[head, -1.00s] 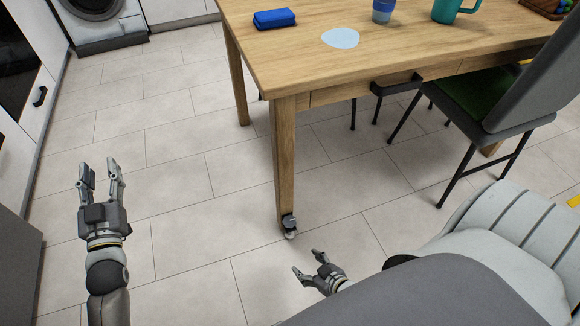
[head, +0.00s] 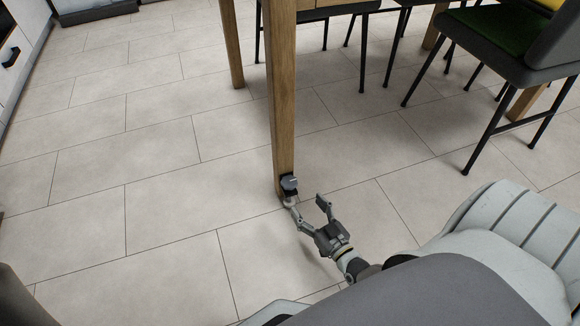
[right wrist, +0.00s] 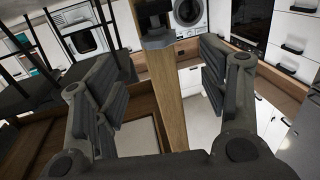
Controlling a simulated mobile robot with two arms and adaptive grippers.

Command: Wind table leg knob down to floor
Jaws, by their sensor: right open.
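The wooden table leg (head: 280,100) stands on the tiled floor in the head view. A dark fitting with a grey knob (head: 289,184) sits at its lower end, just above the floor. My right gripper (head: 310,205) is open and empty, low beside the leg foot. Its left finger overlaps the foot in the picture, and I cannot tell whether they touch. In the right wrist view, the leg (right wrist: 170,100) runs between the two spread fingers, beyond them, with the grey knob (right wrist: 158,42) near the top. My left gripper is out of view.
A chair with a green seat (head: 500,37) stands to the right of the leg. Another table leg (head: 232,45) stands behind. The tiled floor (head: 130,215) is clear to the left. White cabinets and a washing machine (right wrist: 188,10) show in the right wrist view.

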